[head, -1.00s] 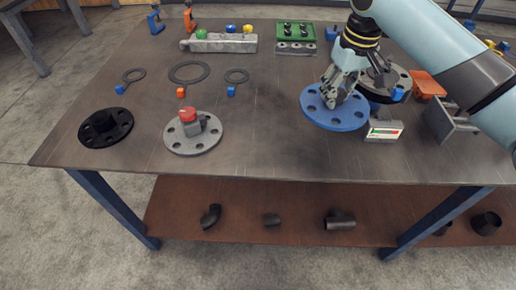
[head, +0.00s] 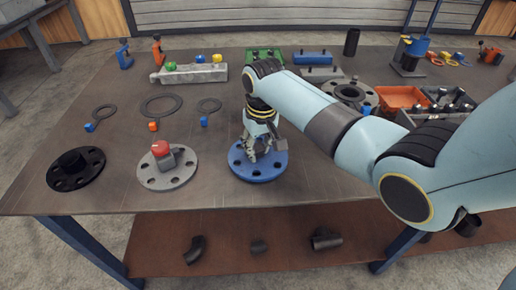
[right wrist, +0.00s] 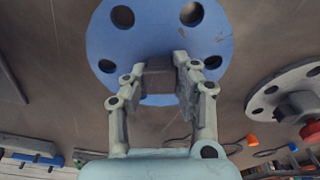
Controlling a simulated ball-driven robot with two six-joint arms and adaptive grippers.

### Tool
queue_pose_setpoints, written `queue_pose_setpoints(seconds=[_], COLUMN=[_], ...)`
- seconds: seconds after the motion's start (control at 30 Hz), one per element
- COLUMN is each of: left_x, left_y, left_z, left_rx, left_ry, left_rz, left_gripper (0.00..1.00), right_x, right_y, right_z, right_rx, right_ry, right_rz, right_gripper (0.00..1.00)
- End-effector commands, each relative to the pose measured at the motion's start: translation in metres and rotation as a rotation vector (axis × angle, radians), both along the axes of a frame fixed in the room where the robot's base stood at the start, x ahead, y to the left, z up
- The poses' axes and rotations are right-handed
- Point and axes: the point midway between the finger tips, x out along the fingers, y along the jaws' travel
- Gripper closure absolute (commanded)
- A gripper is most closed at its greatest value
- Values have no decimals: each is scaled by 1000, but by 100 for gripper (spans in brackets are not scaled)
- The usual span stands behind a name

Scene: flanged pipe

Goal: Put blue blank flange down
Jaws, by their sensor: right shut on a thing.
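The blue blank flange (head: 271,172) is a round blue disc with bolt holes, right of the grey flange on the table. My right gripper (head: 259,150) is above its middle. In the right wrist view, the fingers (right wrist: 160,78) are shut on a dark block-like grip (right wrist: 159,68) at the middle of the blue disc (right wrist: 135,40). The disc looks about flat and is at or just above the tabletop; I cannot tell whether it touches. My left gripper is in no view.
A grey flange with a red knob (head: 168,172) is close left; a black flange (head: 76,170) lies farther left. Gaskets (head: 160,106) lie behind. A flanged pipe end (head: 350,94) and orange tray (head: 402,98) are at right. The table's front edge is close.

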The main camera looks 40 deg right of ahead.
Motion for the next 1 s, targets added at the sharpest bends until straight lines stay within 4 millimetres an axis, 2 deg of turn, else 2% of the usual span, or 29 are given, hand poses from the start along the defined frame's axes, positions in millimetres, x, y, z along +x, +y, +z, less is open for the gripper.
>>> queue_pose_setpoints(seconds=[0.43,0.47,0.6,0.87,1.0], left_x=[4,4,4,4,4], left_y=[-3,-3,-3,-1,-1], left_z=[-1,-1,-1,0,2], left_rx=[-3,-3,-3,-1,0], left_ry=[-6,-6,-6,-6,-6], left_rz=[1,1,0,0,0], left_gripper=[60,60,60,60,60], right_x=[1,0,0,0,0], right_y=[0,0,0,0,0], right_z=[-8,-9,-8,-8,3], right_rx=[1,1,1,1,1], right_ry=[-3,-1,-1,-1,-3], right_rz=[0,0,0,0,0], right_gripper=[100,69,51,50,50])
